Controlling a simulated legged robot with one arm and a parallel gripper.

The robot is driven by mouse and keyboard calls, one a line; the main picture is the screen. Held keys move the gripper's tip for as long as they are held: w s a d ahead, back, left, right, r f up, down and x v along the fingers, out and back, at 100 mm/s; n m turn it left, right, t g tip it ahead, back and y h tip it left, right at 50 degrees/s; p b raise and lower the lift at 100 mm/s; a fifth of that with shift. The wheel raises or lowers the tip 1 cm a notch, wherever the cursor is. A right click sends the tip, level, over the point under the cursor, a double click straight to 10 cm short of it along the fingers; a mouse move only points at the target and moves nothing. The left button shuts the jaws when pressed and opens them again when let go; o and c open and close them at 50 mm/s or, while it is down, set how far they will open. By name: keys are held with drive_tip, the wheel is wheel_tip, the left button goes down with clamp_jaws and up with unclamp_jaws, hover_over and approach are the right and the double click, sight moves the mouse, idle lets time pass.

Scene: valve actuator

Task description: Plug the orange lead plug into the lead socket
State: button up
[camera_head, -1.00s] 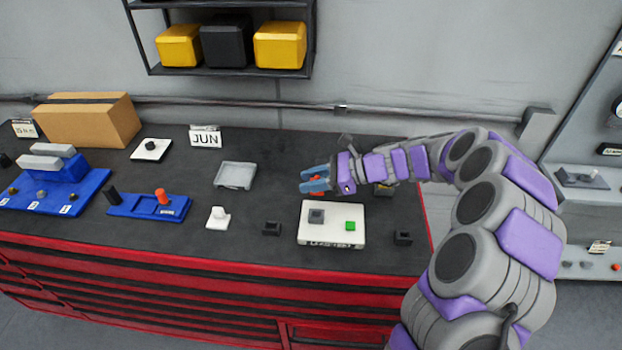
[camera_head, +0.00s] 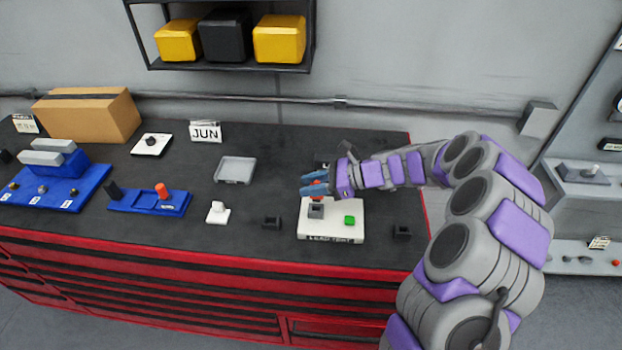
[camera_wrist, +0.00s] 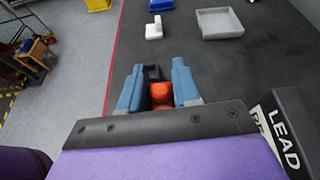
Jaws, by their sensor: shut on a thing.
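My gripper (camera_head: 314,188) is shut on the orange lead plug (camera_head: 318,182). In the wrist view the orange plug (camera_wrist: 160,93) sits between the two blue fingers (camera_wrist: 158,88). The white lead test box (camera_head: 333,238) lies on the bench with a grey socket block (camera_head: 316,211) at its left and a green button (camera_head: 350,220) at its right. In the head view the gripper and plug appear just behind and above the grey block. I cannot tell whether the plug touches it. The socket opening is not clear, and the plug's lower end is hidden.
Small black blocks stand left (camera_head: 271,222) and right (camera_head: 402,231) of the white box. A white switch (camera_head: 217,212), a grey tray (camera_head: 235,169) and a blue base with an orange knob (camera_head: 150,201) stand further left. A black LEAD-labelled part (camera_wrist: 290,125) is close to my wrist.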

drive_tip(key=shift+a+f, duration=0.15)
drive_tip(key=shift+f, duration=0.95)
drive_tip(key=shift+p, duration=0.9)
idle(1.0)
drive_tip(key=shift+f+b, duration=0.45)
drive_tip(key=shift+f, duration=0.9)
drive_tip(key=o, duration=1.1)
drive_tip(key=p+v, duration=0.1)
drive_tip(key=v, duration=1.6)
drive_tip(key=shift+d+p, duration=0.3)
drive_tip(key=shift+p, duration=0.05)
